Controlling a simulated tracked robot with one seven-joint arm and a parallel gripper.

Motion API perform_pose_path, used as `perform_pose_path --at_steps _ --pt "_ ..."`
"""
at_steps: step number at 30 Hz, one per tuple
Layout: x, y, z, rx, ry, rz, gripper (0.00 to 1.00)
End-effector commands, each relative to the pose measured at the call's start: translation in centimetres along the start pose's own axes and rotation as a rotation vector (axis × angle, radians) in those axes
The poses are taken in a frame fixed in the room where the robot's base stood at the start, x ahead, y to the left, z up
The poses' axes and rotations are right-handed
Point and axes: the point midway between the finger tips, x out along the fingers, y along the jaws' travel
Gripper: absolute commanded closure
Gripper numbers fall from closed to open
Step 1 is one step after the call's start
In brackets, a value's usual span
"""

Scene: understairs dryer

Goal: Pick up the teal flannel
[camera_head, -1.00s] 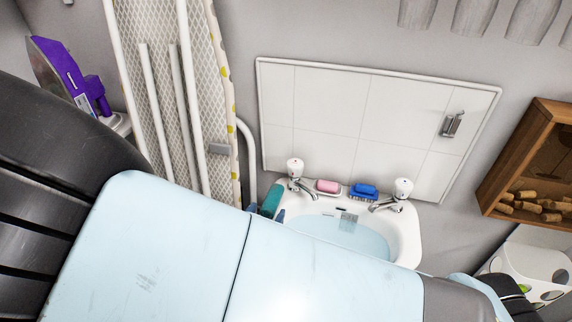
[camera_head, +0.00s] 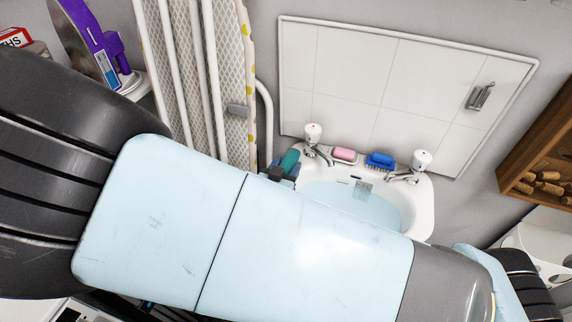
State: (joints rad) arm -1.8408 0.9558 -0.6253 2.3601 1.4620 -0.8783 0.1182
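The teal flannel (camera_head: 291,158) hangs at the left end of the white sink (camera_head: 425,205), just left of the left tap. Only its upper part shows. My gripper (camera_head: 281,172) is a small dark shape right at the flannel, covering its lower part. My pale blue arm hides most of the gripper, so I cannot tell whether the fingers are open or closed on the cloth.
The sink holds water. Two taps (camera_head: 313,133), a pink soap (camera_head: 344,154) and a blue brush (camera_head: 380,159) are at its back edge. An ironing board (camera_head: 233,80) stands left, and a wooden cork box (camera_head: 545,130) hangs right.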

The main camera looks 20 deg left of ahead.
Motion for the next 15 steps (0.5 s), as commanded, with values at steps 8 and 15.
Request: perform_pose_path --at_steps 8,15 --pt "-0.02 0.00 0.00 0.000 0.000 0.000 0.76" --pt "-0.03 -0.01 0.00 0.000 0.000 0.000 0.84"
